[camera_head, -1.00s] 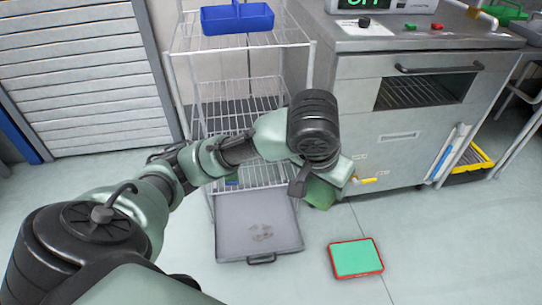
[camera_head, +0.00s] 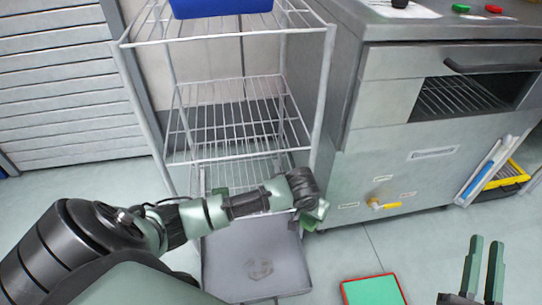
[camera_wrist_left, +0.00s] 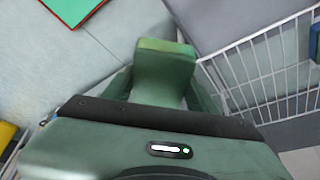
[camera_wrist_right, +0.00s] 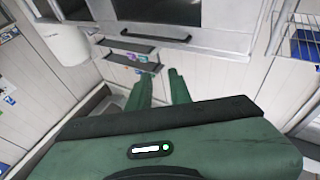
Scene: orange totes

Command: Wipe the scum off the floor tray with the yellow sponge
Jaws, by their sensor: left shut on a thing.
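The grey floor tray (camera_head: 222,262) lies on the floor at the foot of the wire rack, with a pale greyish scum patch (camera_head: 260,268) near its middle. My left gripper (camera_head: 312,218) is above the tray's back right corner. In the left wrist view it is shut on a block-like sponge (camera_wrist_left: 165,46), of which a yellow-green edge shows; the rest looks green and is partly hidden by the jaws. In the head view the sponge cannot be made out clearly. My right gripper (camera_head: 484,268) is raised at the lower right, open and empty, its fingers apart in the right wrist view (camera_wrist_right: 157,90).
The wire rack (camera_head: 235,125) stands over the tray's back, with a blue bin (camera_head: 220,8) on top. A steel cabinet (camera_head: 410,165) with a yellow tap (camera_head: 382,206) stands right. A red-rimmed green mat (camera_head: 372,291) lies right of the tray, with bare floor between.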

